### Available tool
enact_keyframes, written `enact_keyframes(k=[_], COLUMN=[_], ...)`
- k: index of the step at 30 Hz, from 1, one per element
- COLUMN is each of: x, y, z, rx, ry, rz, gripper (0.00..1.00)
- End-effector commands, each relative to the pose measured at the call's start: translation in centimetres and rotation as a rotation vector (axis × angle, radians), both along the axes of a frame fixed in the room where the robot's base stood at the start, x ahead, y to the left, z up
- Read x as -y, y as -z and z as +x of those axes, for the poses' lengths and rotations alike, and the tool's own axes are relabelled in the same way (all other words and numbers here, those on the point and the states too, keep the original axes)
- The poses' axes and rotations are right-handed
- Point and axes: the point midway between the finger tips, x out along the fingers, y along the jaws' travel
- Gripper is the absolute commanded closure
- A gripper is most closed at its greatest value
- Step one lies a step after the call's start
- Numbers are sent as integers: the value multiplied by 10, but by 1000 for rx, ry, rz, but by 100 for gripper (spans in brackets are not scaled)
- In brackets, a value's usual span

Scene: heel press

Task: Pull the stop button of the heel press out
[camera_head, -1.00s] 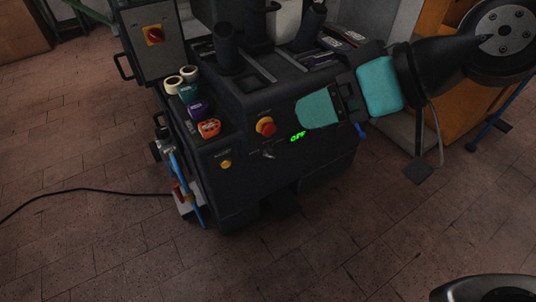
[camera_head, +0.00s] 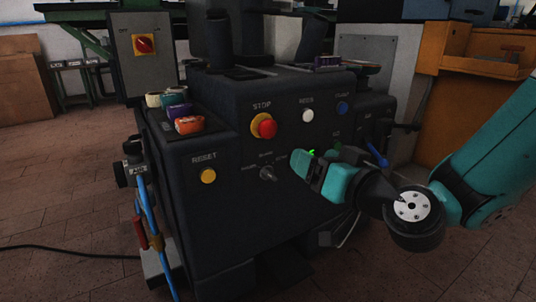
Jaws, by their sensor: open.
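The heel press (camera_head: 225,235) is a dark cabinet in the middle of the view. Its stop button (camera_head: 267,128) is a red knob on a yellow ring, under the label STOP on the upper front panel. Whether the knob is pushed in or out, I cannot tell. My gripper (camera_head: 306,168) is open, to the right of and below the stop button, apart from it. Its teal and black parts hide some of the panel there, including most of a green-lit spot.
Near the stop button are a white button (camera_head: 307,116), a blue button (camera_head: 342,108), a black selector knob (camera_head: 268,173) and a yellow reset button (camera_head: 208,176). Coloured rolls (camera_head: 188,124) sit on the left ledge. A blue lever (camera_head: 376,155) is at right. The floor at left is mostly clear.

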Motion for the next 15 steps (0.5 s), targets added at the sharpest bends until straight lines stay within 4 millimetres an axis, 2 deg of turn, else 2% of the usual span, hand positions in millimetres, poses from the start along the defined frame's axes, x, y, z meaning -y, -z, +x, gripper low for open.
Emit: enact_keyframes(k=[5,15], x=[-6,-39], y=[-2,-7], z=[12,59], rx=[2,2], ry=[8,7], rz=[3,0], gripper=[25,25])
